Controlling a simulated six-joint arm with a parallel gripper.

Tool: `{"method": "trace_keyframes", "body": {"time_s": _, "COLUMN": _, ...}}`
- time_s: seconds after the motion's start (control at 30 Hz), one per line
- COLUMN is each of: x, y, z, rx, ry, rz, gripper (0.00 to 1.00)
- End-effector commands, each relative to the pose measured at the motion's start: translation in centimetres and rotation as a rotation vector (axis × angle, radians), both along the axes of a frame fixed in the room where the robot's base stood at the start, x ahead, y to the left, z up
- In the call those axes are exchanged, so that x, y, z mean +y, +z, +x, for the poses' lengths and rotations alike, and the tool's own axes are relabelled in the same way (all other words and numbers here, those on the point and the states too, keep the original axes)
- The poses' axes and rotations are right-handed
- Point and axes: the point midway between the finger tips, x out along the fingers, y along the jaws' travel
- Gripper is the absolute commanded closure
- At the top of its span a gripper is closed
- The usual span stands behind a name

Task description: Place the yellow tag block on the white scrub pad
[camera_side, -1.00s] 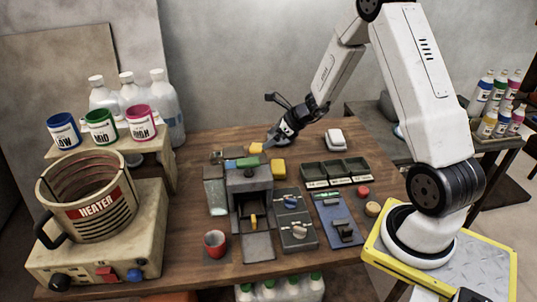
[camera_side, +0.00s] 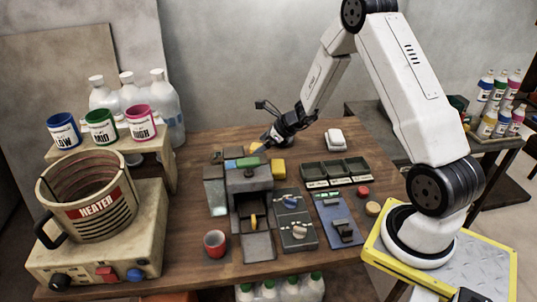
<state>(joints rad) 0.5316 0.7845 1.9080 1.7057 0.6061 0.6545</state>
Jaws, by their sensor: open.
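A small yellow block (camera_side: 256,147), which looks like the tag block, sits at the back of the table behind the grey box-shaped device. My gripper (camera_side: 263,143) is open, pointing down and left, with its fingertips right at this block. I cannot tell whether the fingers touch it or lie around it, since they partly cover it. A second, larger yellow block (camera_side: 279,167) sits a little nearer, right of the device. A white pad (camera_side: 334,135), which looks like the scrub pad, lies at the back right, apart from my gripper, with nothing on top.
The grey device (camera_side: 249,184) has green and blue pieces on top. Dark trays (camera_side: 335,170) stand right of it. A red cup (camera_side: 215,244), a grey panel with knobs (camera_side: 295,222) and a blue board (camera_side: 338,220) lie in front. The heater (camera_side: 90,203) stands at left.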

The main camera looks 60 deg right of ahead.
Motion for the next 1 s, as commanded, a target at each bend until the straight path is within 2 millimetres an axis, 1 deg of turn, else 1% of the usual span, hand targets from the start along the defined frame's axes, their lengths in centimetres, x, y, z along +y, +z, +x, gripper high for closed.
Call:
{"method": "trace_keyframes", "body": {"time_s": 0.3, "x": 0.6, "y": -2.4, "z": 1.8, "rx": 0.001, "ry": 0.001, "rz": 0.0, "gripper": 0.0}}
{"method": "trace_keyframes", "body": {"time_s": 0.5, "x": 1.0, "y": -3.4, "z": 2.8, "rx": 0.001, "ry": 0.0, "rz": 0.0, "gripper": 0.0}}
{"method": "trace_keyframes", "body": {"time_s": 1.0, "x": 1.0, "y": -3.5, "z": 3.0, "rx": 0.001, "ry": 0.0, "rz": 0.0, "gripper": 0.0}}
